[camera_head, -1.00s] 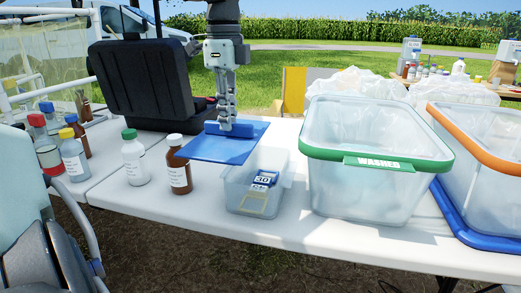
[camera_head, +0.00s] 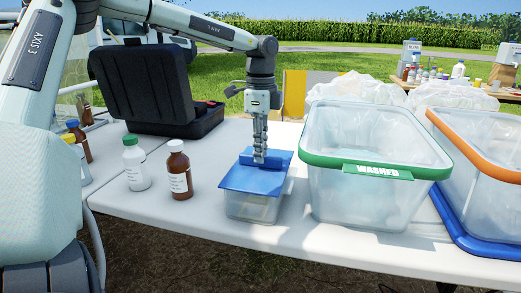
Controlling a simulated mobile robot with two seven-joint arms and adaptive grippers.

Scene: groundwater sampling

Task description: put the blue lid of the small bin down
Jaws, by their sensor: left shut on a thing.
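The blue lid (camera_head: 245,180) is over the small clear bin (camera_head: 250,208) on the white table, covering most of its top. It looks level and slightly offset to the left of the bin. Whether it rests on the rim or hovers just above it, I cannot tell. My left gripper (camera_head: 260,157) points down and is shut on the raised blue handle of the lid. The bin's contents are mostly hidden under the lid. My right gripper is not in view.
A brown bottle (camera_head: 179,170) and a green-capped white bottle (camera_head: 135,163) stand left of the bin. The green-rimmed tub (camera_head: 364,198) is close on the right. An open black case (camera_head: 146,85) stands behind. Bare table (camera_head: 215,222) lies in front.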

